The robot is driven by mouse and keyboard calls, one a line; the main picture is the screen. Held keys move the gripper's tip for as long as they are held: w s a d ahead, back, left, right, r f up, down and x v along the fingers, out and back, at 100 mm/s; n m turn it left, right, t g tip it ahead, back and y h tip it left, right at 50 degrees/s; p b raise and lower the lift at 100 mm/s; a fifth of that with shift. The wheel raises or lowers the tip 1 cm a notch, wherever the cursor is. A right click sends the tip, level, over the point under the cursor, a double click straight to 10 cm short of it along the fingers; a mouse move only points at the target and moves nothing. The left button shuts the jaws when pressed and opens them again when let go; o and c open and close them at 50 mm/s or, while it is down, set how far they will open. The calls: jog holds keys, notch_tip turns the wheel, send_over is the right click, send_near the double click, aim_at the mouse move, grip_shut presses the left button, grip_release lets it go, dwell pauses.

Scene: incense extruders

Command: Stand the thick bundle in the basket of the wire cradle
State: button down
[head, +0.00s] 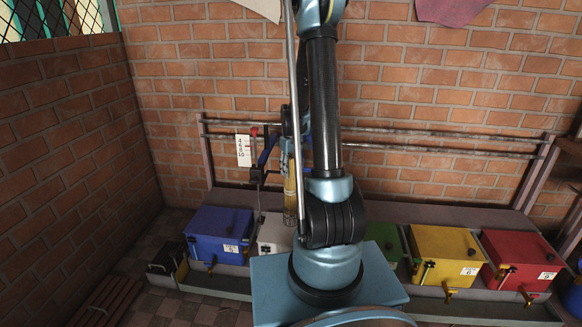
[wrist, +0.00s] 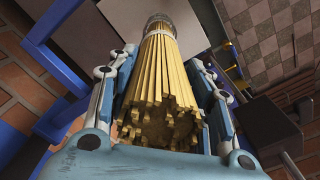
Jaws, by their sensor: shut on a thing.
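The thick bundle (wrist: 158,85) is a sheaf of yellow sticks with a pale band near its far end. My gripper (wrist: 162,62) is shut on it, with a finger along each side. In the head view the bundle (head: 290,183) hangs about upright, left of my arm.
Lidded boxes stand in a row along the wall: blue (head: 218,232), white (head: 276,233), green, yellow (head: 445,257) and red (head: 522,262), several with brass taps. Metal rails (head: 440,136) run behind them. A white marked card (head: 244,150) hangs left of the bundle.

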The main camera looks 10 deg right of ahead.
aim_at(291, 157)
jog(key=shift+f, duration=2.4)
jog(key=c, duration=0.7)
grip_release()
jog(key=shift+r, duration=0.1)
notch_tip(291, 157, up, 12)
jog(key=shift+f, duration=0.15)
